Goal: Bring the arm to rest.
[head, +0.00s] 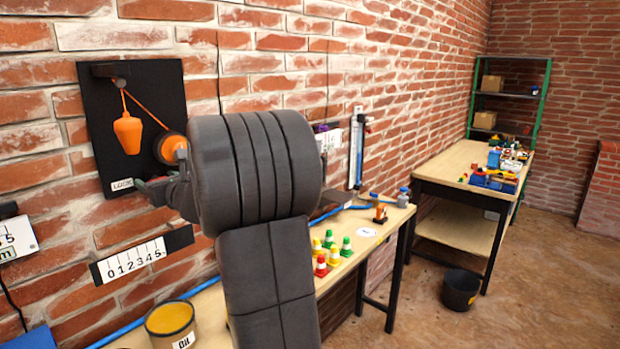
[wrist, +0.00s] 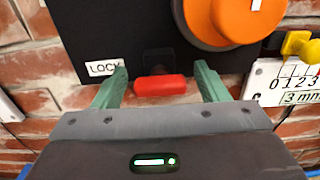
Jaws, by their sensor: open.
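My arm rises in the middle of the head view and hides part of the wall and bench behind it. My gripper (wrist: 160,78) shows in the wrist view with its two green fingers apart. A red handle (wrist: 160,86) lies between the fingertips, with a gap on each side. It sits below a dark block on the black wall panel (head: 88,130), beside a LOCK label (wrist: 103,68). In the head view the gripper is mostly hidden behind my arm. An orange weight (head: 127,132) hangs from a cord by an orange wheel (head: 168,147) on the panel.
A number scale (head: 135,260) is on the wall below the panel. The bench below holds an oil tin (head: 170,322) and several small coloured cones (head: 328,252). A second table (head: 446,165) and a black bucket (head: 460,290) stand at the right. The floor at the right front is clear.

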